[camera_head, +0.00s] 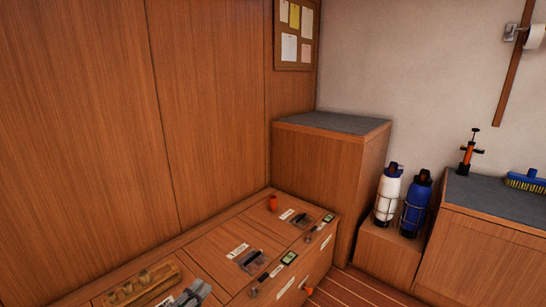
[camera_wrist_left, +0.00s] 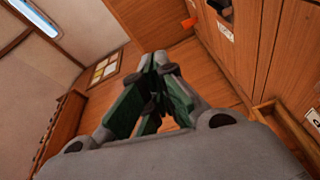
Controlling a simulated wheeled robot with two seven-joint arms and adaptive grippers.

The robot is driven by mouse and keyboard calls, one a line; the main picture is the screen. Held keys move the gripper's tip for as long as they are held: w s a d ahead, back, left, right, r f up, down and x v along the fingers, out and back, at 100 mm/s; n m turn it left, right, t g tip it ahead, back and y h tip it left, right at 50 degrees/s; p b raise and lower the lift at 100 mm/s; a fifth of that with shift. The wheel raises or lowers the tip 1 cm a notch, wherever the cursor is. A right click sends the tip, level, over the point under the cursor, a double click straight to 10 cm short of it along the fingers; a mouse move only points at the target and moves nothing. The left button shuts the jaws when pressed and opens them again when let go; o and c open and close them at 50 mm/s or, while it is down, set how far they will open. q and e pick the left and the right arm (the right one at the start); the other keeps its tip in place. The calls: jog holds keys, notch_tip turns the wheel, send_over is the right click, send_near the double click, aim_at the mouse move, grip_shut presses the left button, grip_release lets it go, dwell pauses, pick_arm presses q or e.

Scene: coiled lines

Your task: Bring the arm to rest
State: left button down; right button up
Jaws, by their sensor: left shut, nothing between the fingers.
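My left gripper (camera_head: 194,291) shows at the bottom edge of the head view as grey fingers above the wooden locker top (camera_head: 213,245). In the left wrist view the gripper (camera_wrist_left: 160,60) has its green-padded fingers drawn together at the tips. It is shut and holds nothing. Most of my left arm is outside the head view. My right gripper is in neither view.
A wooden rack (camera_head: 143,285) lies left of the gripper. An orange object (camera_head: 273,202) and recessed latches (camera_head: 250,261) are on the locker top. A tall cabinet (camera_head: 325,170), a white bottle (camera_head: 388,195) and a blue bottle (camera_head: 416,204) stand beyond.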

pick_arm(q)
jog(key=s+d+f+m+g, duration=0.7)
jog(key=s+f+m+g, duration=0.1)
jog(key=m, duration=0.1)
jog(key=s+a+f+m+g+y+p, duration=0.1)
jog(key=s+a+f+m+g+y, duration=0.2)
jog(key=s+a+f+g+y, duration=0.2)
jog(key=s+a+y, duration=0.2)
jog(key=s+a, duration=0.2)
jog(key=s, duration=0.2)
jog(key=shift+m, duration=0.4)
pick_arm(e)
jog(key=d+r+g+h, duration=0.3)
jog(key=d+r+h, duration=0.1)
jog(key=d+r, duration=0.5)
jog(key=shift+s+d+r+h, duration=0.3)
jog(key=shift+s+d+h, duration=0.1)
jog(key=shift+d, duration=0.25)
pick_arm(q)
jog(key=shift+w+f+p, duration=0.1)
jog(key=shift+f+p, duration=0.1)
jog(key=shift+p, duration=0.2)
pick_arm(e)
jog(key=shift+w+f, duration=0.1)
